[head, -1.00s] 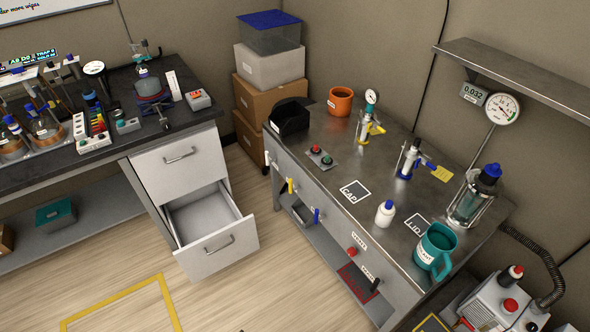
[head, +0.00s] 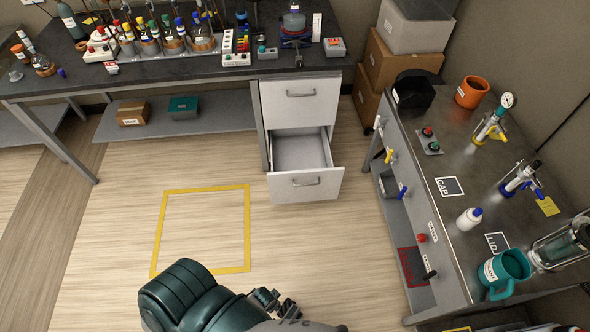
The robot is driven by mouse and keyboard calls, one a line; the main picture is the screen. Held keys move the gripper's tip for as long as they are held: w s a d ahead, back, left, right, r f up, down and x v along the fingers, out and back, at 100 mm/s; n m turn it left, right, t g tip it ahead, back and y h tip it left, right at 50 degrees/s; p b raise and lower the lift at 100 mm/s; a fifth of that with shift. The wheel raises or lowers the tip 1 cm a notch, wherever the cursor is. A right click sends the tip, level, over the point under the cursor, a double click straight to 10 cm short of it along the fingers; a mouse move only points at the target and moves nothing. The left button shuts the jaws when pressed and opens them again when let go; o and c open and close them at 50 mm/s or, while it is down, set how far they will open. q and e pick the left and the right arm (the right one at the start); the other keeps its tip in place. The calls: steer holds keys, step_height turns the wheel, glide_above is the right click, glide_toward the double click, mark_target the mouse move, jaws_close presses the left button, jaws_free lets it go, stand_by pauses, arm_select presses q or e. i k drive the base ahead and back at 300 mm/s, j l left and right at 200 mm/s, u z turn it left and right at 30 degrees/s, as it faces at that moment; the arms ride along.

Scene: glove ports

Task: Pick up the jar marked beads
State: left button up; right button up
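I cannot make out a jar with a readable "beads" mark. A glass cylinder in a metal frame (head: 562,246) stands at the right end of the metal bench, partly cut off. A teal mug (head: 503,274) with a small label stands beside it. An orange pot (head: 471,92) with a label stands at the back of that bench. My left arm shows at the bottom of the head view, with dark gripper parts (head: 277,303) over the floor, away from both benches. Its fingers are too unclear to tell open from shut. My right gripper is not in view.
An open drawer (head: 305,185) juts out below the dark bench (head: 190,77), which holds several flasks. The metal bench (head: 453,150) also carries a white bottle (head: 469,219) and a black bin (head: 413,90). The floor inside the yellow outline (head: 201,189) is clear.

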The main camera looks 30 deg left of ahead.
mark_target(25, 58)
steer(key=u, duration=2.7)
steer(key=i+j+u, duration=0.3)
steer(key=i, duration=0.2)
steer(key=i+u, duration=0.3)
steer(key=i, duration=0.2)
